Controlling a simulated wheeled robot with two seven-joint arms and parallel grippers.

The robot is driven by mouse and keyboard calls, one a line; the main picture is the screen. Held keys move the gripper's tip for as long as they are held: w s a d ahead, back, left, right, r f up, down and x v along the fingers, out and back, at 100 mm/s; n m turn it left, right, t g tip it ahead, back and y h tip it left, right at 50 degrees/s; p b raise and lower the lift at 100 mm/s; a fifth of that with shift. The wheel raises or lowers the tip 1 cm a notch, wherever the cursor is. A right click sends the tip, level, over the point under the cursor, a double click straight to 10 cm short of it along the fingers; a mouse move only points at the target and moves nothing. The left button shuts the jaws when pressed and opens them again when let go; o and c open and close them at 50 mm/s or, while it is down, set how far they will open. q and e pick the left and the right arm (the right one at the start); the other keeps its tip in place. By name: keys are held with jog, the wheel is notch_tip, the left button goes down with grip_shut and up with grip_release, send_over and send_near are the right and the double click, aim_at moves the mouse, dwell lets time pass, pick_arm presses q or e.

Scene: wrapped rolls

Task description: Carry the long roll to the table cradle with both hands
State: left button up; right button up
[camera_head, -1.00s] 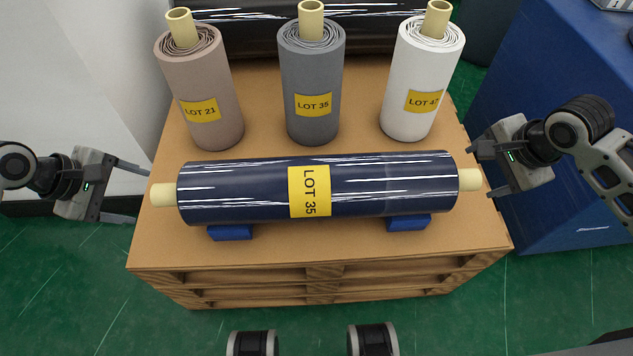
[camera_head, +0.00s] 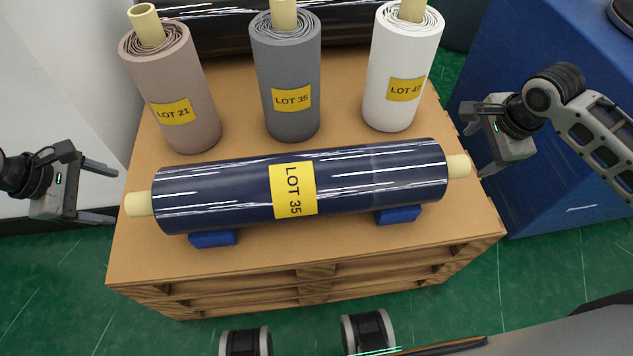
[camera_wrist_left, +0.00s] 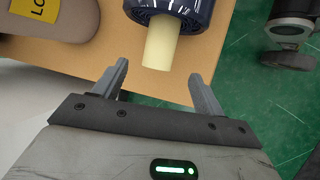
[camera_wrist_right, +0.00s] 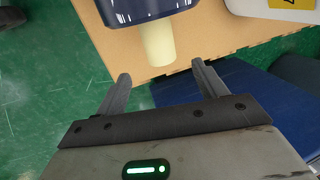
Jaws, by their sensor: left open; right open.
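The long roll (camera_head: 375,178) is wrapped in shiny dark blue film with a yellow LOT 35 label. It lies across two blue blocks (camera_head: 213,238) on the pallet, with a cream core end sticking out each side. My left gripper (camera_head: 113,193) is open, just left of the left core end (camera_head: 138,204); in the left wrist view that core end (camera_wrist_left: 161,48) lies ahead, between and beyond the fingers. My right gripper (camera_head: 475,140) is open beside the right core end (camera_head: 458,166); in the right wrist view the core end (camera_wrist_right: 158,45) lies beyond the fingertips. The table cradle is not recognisable in view.
Three upright rolls stand behind on the pallet (camera_head: 150,255): brown (camera_head: 185,95), grey (camera_head: 288,85) and white (camera_head: 402,65). A black wrapped roll (camera_head: 225,35) lies at the back. A blue cabinet-like block (camera_head: 560,190) stands at right. Green floor (camera_head: 60,290) is open at front left.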

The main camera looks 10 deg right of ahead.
aim_at(134, 200)
pick_arm(q)
jog(key=x, duration=1)
jog(key=shift+f, duration=0.15)
pick_arm(e)
jog(key=x, duration=1)
jog(key=shift+f, duration=0.15)
pick_arm(q)
jog(key=shift+c, duration=0.3)
pick_arm(e)
jog(key=shift+c, duration=0.3)
pick_arm(q)
grip_shut()
pick_arm(e)
grip_shut()
pick_arm(q)
jog(key=shift+w+r, duration=0.15)
jog(key=shift+r, duration=0.1)
pick_arm(e)
jog(key=shift+w+r, duration=0.15)
jog(key=shift+r, duration=0.1)
